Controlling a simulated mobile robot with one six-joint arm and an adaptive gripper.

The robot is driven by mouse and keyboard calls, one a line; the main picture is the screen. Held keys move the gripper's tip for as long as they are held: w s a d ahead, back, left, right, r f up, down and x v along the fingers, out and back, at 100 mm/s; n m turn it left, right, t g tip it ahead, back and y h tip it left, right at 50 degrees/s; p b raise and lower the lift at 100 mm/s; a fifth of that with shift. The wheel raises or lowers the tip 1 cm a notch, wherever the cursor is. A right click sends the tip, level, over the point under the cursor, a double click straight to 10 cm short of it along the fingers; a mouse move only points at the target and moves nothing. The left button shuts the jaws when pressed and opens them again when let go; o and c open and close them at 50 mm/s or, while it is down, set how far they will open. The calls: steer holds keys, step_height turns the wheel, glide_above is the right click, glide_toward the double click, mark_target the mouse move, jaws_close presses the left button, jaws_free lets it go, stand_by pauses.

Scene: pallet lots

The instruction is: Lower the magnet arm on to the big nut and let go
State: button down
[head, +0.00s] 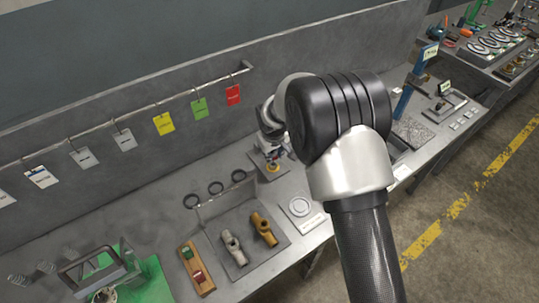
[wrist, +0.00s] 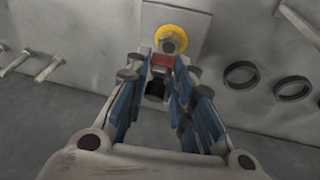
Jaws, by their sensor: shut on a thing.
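My gripper (wrist: 165,85) reaches in the wrist view to a small upright item over a grey plate (wrist: 186,18). Its blue-padded fingers are shut on a red and dark piece (wrist: 162,62), which I take to be the magnet arm. Just beyond the fingertips is a grey round end in front of a yellow disc (wrist: 168,31). I cannot tell whether they touch. No big nut can be made out for certain. In the head view, my gripper (head: 270,143) is mostly behind my wrist, above the yellow disc (head: 272,168) on its plate.
A tray (head: 228,262) with two metal fittings lies in front on the left. A white round part (head: 299,207) lies on a card to the right. Coloured tags (head: 163,124) hang from a rail along the back wall.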

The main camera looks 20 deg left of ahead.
mark_target(275, 165)
steer(key=f, duration=0.1)
steer(key=s+d+f+b, duration=0.1)
steer(key=f, duration=0.1)
steer(key=shift+s+d, duration=0.1)
steer(key=shift+s+d+f+t+y+b, duration=0.15)
steer(key=shift+f+t+y+b, duration=0.25)
steer(key=shift+f+b, duration=0.35)
steer(key=c, duration=1.8)
jaws_free()
steer(key=shift+o, duration=1.3)
steer(key=shift+w, duration=0.25)
steer(key=shift+o, duration=0.3)
steer(key=shift+r, duration=0.2)
steer(key=shift+r, duration=0.3)
steer(key=v, duration=1.1)
steer(key=shift+s, duration=0.3)
